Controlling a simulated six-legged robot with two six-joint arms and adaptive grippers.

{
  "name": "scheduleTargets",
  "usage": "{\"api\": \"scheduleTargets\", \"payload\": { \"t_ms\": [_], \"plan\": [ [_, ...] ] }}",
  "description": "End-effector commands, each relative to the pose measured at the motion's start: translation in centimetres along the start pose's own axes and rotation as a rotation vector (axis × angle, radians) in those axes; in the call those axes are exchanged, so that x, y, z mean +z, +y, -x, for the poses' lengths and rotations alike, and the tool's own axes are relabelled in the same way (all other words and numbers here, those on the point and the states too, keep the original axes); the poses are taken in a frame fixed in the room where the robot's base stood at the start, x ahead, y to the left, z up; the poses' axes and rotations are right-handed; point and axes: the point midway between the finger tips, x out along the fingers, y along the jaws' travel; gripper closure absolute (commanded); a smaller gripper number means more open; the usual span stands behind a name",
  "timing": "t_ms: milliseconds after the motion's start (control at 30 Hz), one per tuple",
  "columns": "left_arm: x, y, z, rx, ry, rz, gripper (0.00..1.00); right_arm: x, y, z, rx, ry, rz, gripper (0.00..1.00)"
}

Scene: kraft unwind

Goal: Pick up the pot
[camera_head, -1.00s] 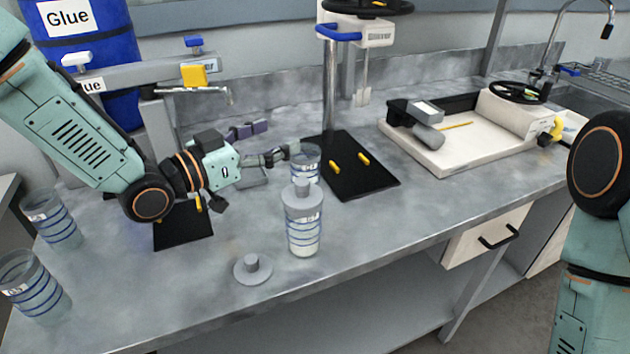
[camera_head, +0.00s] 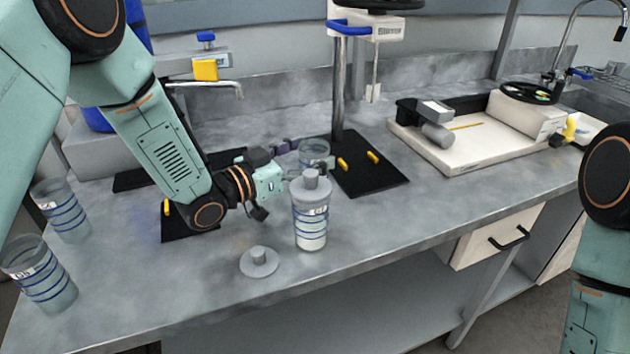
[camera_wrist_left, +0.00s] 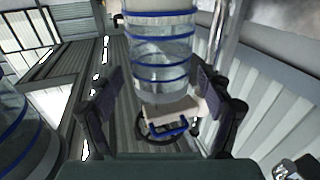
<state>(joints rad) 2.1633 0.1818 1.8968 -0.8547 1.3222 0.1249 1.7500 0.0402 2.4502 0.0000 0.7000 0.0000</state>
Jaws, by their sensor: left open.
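An open clear pot with blue rings (camera_head: 314,148) stands on the bench just behind a lidded pot (camera_head: 309,226). My left gripper (camera_head: 292,165) is open and reaches toward the open pot from the left; the lidded pot partly hides that area. In the left wrist view, a blue-ringed pot (camera_wrist_left: 160,60) stands between the spread fingers of my left gripper (camera_wrist_left: 165,100), with gaps on both sides. Another ringed pot (camera_wrist_left: 22,135) is at the left edge there. My right gripper is out of view.
A loose grey lid (camera_head: 259,262) lies near the bench's front. Two more ringed pots (camera_head: 62,212) (camera_head: 42,276) stand at the left. A black stand base with yellow pieces (camera_head: 366,178) and a white tray machine (camera_head: 455,155) are to the right.

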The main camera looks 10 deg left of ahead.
Motion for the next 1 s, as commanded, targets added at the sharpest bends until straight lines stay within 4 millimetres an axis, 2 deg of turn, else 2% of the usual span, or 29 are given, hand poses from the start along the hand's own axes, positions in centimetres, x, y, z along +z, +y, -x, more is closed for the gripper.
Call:
{"api": "scheduleTargets", "payload": {
  "t_ms": [133, 433, 1000],
  "plan": [
    [0.0, 0.0, -1.4, 0.001, 0.0, -0.001, 0.21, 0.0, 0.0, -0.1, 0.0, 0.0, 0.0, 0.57],
    [0.0, 0.0, -1.7, -0.001, 0.001, 0.002, 0.22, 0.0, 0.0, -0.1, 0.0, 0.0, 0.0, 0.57],
    [-0.1, 0.0, -1.6, -0.001, 0.001, 0.001, 0.71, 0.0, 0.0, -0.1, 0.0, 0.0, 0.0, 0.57]
  ]
}}
